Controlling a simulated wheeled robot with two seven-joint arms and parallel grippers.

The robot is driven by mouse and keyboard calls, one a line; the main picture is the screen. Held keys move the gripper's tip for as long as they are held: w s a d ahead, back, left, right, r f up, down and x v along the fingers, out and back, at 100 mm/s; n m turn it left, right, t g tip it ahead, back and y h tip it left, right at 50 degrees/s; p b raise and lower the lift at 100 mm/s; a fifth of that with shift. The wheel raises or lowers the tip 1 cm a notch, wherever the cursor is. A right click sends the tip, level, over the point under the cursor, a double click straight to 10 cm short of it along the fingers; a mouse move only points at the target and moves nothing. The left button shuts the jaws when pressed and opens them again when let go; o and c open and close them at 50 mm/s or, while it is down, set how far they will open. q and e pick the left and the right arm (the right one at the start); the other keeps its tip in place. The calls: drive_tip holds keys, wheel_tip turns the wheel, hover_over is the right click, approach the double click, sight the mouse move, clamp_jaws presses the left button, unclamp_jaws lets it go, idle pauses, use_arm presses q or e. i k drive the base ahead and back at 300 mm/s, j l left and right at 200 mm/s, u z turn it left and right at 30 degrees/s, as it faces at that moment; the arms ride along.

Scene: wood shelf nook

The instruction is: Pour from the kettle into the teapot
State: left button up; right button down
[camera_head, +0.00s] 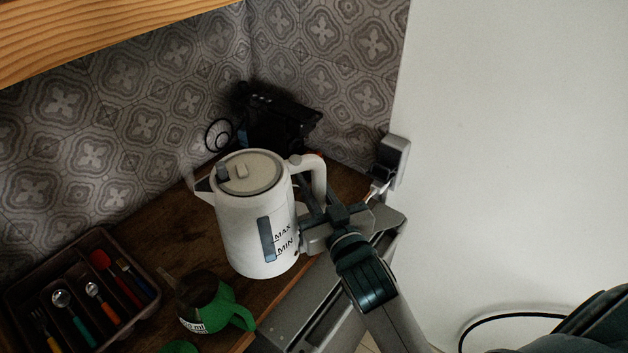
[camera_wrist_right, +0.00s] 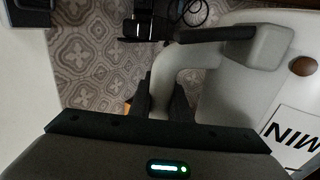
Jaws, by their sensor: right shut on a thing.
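The white kettle (camera_head: 240,222) with MAX and MIN marks stands about upright near the back corner, its spout pointing left, with a faint wisp like steam by it. I cannot tell whether its base touches the wooden shelf. My right gripper (camera_head: 314,198) is shut on the kettle's handle (camera_head: 318,172). The handle also shows between the fingers in the right wrist view (camera_wrist_right: 170,75). The teapot (camera_head: 205,300), dark-bodied with a green handle, stands lower left of the kettle, apart from it. A green piece (camera_head: 180,347) by it is cut off below. My left gripper is not in view.
A dark cutlery tray (camera_head: 140,262) with colourful-handled utensils lies at the left. A black device (camera_head: 275,120) stands behind the kettle. A socket box (camera_head: 392,155) is on the right wall. The wooden shelf (camera_head: 175,235) is bare between tray and kettle.

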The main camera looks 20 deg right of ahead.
sight(205, 301)
drive_tip(key=k+l, duration=0.3)
drive_tip(key=k, duration=0.15)
drive_tip(key=k+l, duration=0.35)
drive_tip(key=k, duration=0.15)
drive_tip(key=k+l, duration=0.3)
drive_tip(key=k, duration=0.15)
drive_tip(key=u, duration=1.45)
